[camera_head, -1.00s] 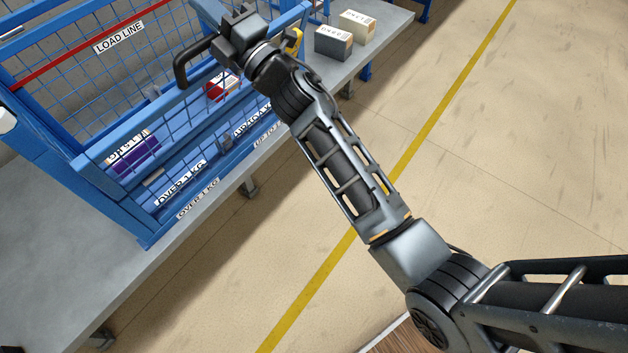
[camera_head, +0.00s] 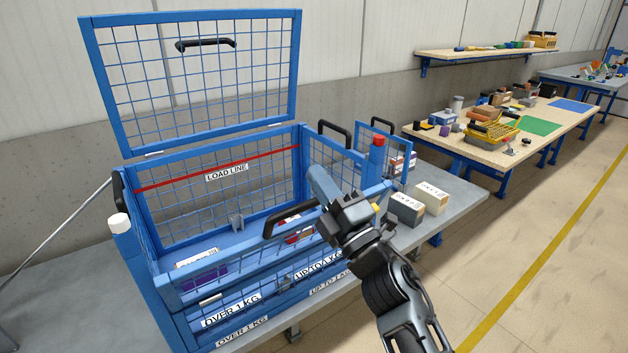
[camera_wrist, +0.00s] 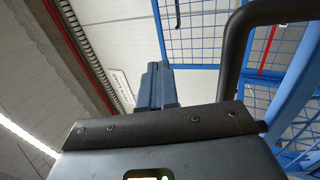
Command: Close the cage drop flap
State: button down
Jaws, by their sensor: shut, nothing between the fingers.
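The blue wire-mesh cage (camera_head: 172,246) stands on a grey bench. Its front flap (camera_head: 190,293) has a blue top rail and a black handle (camera_head: 290,218). That rail sits lower than the tops of the front corner posts; I cannot tell how far the flap tilts outward. My gripper (camera_head: 318,180) is shut and empty, above the rail's right part and right of the handle. Its blue-grey fingers (camera_wrist: 156,85) point up in the wrist view, where a black handle bar (camera_wrist: 235,50) passes close on the right. My gripper hides part of the flap's right end.
The mesh lid (camera_head: 200,80) stands raised behind the cage. A red-topped post (camera_head: 377,155) rises near my gripper. A dark box (camera_head: 404,208) and a pale box (camera_head: 431,197) sit on the bench to the right. The floor (camera_head: 545,270) at right is clear.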

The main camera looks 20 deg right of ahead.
jog(key=s+d+r+p, duration=0.1)
jog(key=s+d+r, duration=0.1)
jog(key=s, duration=0.4)
jog(key=m+h+b, duration=0.4)
jog(key=h+b, duration=0.1)
jog(key=b, duration=1.4)
send_near(271, 227)
jog(key=p+x, duration=0.5)
jog(key=shift+w+r+p, duration=0.15)
jog(key=shift+w+p, duration=0.1)
jog(key=shift+p, duration=0.05)
jog(key=shift+w+a+r, duration=0.1)
jog(key=shift+w+r, duration=0.05)
jog(key=shift+w, duration=0.45)
